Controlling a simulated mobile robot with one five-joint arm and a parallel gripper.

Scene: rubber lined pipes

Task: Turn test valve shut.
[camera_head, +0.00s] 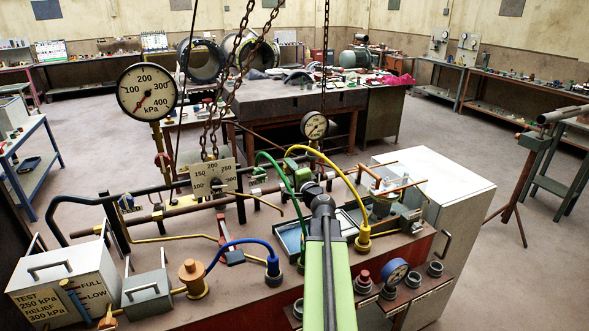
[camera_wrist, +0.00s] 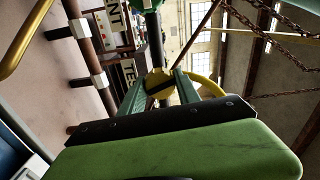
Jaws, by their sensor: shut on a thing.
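My gripper (camera_head: 321,200) is at the end of my green arm, over the middle of the bench in the head view. I take this handle to be the test valve. A dark bar crosses the handle, but its exact turn angle is hard to read. In the head view, my gripper mostly hides the valve.
A green knob (camera_wrist: 146,4) is above the handle in the wrist view. Yellow (camera_head: 345,175) and green (camera_head: 290,172) hoses arch close to my gripper. Chains (camera_head: 238,70) hang behind. Gauges (camera_head: 147,91) (camera_head: 314,125) stand on the bench (camera_head: 245,300). A white cabinet (camera_head: 450,205) is at right.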

